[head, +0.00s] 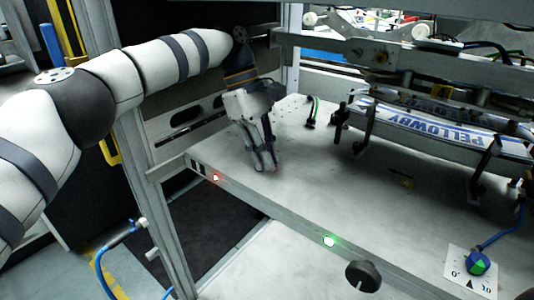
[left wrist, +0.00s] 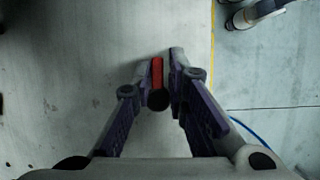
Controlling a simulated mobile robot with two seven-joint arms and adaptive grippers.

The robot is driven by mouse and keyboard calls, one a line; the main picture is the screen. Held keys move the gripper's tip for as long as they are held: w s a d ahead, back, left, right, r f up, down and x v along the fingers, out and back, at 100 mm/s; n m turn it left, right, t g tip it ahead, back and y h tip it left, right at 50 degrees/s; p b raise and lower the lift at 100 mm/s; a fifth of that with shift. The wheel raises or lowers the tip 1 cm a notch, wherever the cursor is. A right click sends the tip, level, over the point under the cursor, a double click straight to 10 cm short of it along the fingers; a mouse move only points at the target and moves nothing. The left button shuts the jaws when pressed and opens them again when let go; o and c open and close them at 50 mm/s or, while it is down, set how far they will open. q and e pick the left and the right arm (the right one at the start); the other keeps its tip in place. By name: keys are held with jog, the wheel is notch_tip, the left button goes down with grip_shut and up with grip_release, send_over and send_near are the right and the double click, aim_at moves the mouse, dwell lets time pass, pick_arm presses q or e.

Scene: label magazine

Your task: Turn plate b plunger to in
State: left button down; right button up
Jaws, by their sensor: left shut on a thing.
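My left gripper (head: 264,166) points down at the front left of the grey plate surface (head: 300,195). In the left wrist view its fingers (left wrist: 159,92) are shut on a small red part with a dark round end, the plunger (left wrist: 157,73). In the head view the fingers cover most of it and only a speck of red shows beside them. I cannot read a label that says which plate it belongs to, nor tell how it is turned. My right gripper is in neither view.
A rail with a label reading PELLOWBY (head: 440,122) stands at the right. A green knob on a dial (head: 478,262) and a black round knob (head: 363,276) are near the front. A red light (head: 215,177) and a green light (head: 330,241) sit on the front edge.

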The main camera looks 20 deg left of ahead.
pick_arm(q)
jog(key=c, duration=1.8)
grip_release()
jog(key=shift+w+a+r, duration=0.15)
jog(key=shift+w+a, duration=0.05)
jog(key=shift+c, duration=0.2)
jog(key=shift+o, duration=0.8)
jog(key=shift+w, duration=0.1)
